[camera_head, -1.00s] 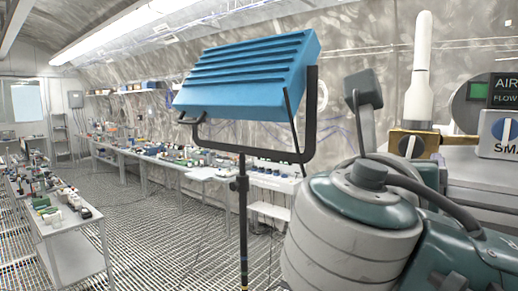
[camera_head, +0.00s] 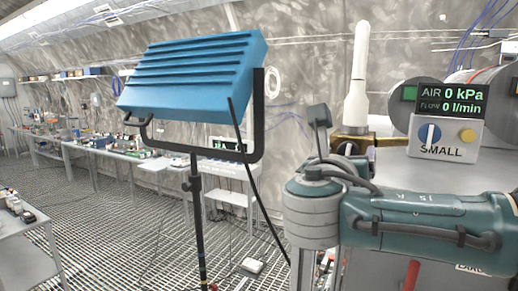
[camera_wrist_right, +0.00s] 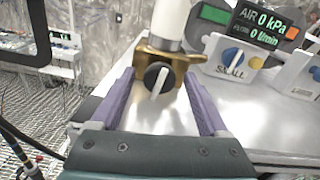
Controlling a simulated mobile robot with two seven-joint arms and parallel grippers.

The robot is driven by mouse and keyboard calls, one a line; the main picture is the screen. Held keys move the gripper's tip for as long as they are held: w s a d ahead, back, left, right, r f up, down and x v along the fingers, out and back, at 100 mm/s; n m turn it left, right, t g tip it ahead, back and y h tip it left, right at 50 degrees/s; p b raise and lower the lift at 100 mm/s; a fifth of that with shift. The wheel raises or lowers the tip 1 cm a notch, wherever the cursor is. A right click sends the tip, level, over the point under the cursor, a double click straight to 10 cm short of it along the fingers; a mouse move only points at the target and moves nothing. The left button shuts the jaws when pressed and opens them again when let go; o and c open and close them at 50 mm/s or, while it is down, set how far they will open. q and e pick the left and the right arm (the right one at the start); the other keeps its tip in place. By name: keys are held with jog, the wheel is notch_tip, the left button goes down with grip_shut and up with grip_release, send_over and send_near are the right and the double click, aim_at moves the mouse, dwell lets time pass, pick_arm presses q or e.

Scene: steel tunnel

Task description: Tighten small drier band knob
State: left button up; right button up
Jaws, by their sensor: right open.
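A black round knob with a white pointer bar (camera_wrist_right: 157,78) sits on a brass block (camera_wrist_right: 183,60) at the foot of a white upright cylinder (camera_wrist_right: 168,20). In the head view the brass block (camera_head: 384,141) and white cylinder (camera_head: 357,80) stand behind my right arm. My right gripper (camera_wrist_right: 160,77) is open, its two purple fingers on either side of the knob, with gaps between. In the head view its fingers are hidden behind the arm. A panel labelled SMALL (camera_head: 446,139) has a blue dial with a white pointer. My left gripper is not in view.
A display (camera_head: 452,100) above the panel reads AIR 0 kPa and FLOW 0 l/min. A blue lamp (camera_head: 190,75) on a black stand (camera_head: 197,215) is left of my arm. Benches with clutter (camera_head: 110,150) line the wall. The grating floor at left is open.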

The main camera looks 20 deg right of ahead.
jog(key=shift+c, duration=0.3)
grip_shut()
jog(key=m+b, duration=0.1)
jog(key=m, duration=0.2)
jog(key=shift+f+b, duration=0.3)
jog(key=shift+b, duration=0.1)
jog(key=shift+m+b, duration=0.3)
jog(key=shift+m, duration=0.5)
jog(key=shift+r+m, duration=0.25)
jog(key=shift+m, duration=0.35)
jog(key=shift+o, duration=0.3)
grip_release()
